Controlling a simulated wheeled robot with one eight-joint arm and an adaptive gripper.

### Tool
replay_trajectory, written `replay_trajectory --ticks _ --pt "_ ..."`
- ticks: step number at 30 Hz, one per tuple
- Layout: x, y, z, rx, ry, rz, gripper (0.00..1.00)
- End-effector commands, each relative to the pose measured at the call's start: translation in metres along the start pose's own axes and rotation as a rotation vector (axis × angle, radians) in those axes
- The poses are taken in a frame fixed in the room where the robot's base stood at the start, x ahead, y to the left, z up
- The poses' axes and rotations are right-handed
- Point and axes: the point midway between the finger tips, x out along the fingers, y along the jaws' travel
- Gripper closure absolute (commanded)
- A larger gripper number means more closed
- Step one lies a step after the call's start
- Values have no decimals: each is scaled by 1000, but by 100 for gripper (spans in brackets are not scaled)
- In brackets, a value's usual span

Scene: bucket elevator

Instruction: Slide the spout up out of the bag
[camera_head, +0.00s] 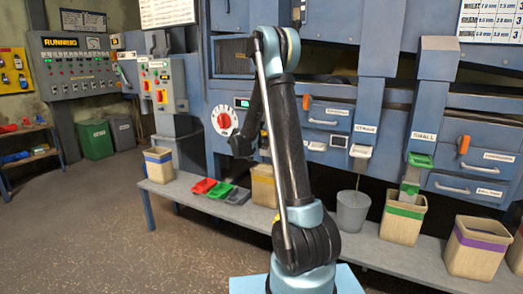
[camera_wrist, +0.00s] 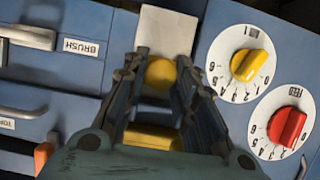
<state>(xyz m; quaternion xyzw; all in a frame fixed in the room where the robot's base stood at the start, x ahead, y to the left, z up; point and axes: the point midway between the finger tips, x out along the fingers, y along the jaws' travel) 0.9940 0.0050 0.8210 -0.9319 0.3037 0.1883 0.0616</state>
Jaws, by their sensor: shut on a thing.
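My gripper (camera_wrist: 158,78) is shut on a rounded yellow handle (camera_wrist: 160,74) in the wrist view. A pale flat piece (camera_wrist: 167,30), which looks like the spout, shows just beyond the handle against the blue machine front. In the head view, the dark end of my arm is beside the red dial and my fingertips cannot be made out. A beige bag (camera_head: 262,185) stands on the bench below, partly hidden by my arm. Whether the spout's lower end is inside the bag is hidden.
A yellow dial (camera_wrist: 249,64) and a red dial (camera_wrist: 287,126) sit close beside my gripper. Drawer handles (camera_wrist: 25,37) are on the other side. On the bench (camera_head: 330,245) stand a grey bucket (camera_head: 352,210), coloured trays (camera_head: 220,190) and a green-banded bag (camera_head: 402,220) under a green-handled spout (camera_head: 420,160).

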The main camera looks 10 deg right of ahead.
Motion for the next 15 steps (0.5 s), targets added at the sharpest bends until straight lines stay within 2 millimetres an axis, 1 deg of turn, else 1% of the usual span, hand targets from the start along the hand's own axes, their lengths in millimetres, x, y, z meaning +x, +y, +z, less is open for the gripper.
replay_trajectory --ticks 1,3,4,5,6,15 --pt "0 -1 -4 -5 8 -2 100" --pt "0 -1 -4 -6 9 -2 100" --pt "0 -1 -4 -6 9 -2 69" --pt "0 -1 -4 -6 9 -2 62" --pt "0 -1 -4 -6 9 -2 53" --pt "0 -1 -2 -4 5 -1 53"
